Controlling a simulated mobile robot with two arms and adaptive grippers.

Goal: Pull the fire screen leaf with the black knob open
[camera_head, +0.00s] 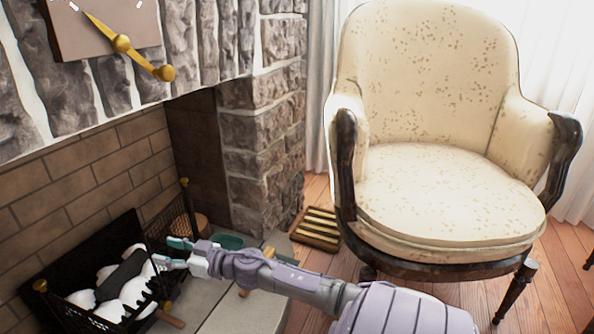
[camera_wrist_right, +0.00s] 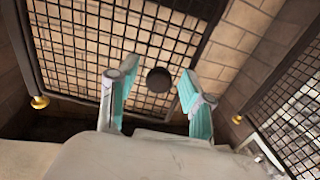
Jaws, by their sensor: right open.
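The fire screen has black mesh leaves. In the right wrist view, the leaf with the black knob (camera_wrist_right: 80,55) fills the upper middle, and its round black knob (camera_wrist_right: 159,80) appears between my fingertips. Another mesh leaf (camera_wrist_right: 290,100) stands at the right. My right gripper (camera_wrist_right: 157,72) is open, its teal-padded fingers on either side of the knob in the picture; I cannot tell whether they touch it. In the head view, my right gripper (camera_head: 167,252) is at the screen (camera_head: 173,221) in the fireplace; the knob cannot be made out there. My left gripper is not in view.
White lumps (camera_head: 130,290) lie behind dark mesh at lower left. A stone pillar (camera_head: 262,150) stands right of the fireplace. A cream armchair (camera_head: 430,190) stands to the right, near my right arm. A slatted wooden object (camera_head: 318,228) lies on the floor.

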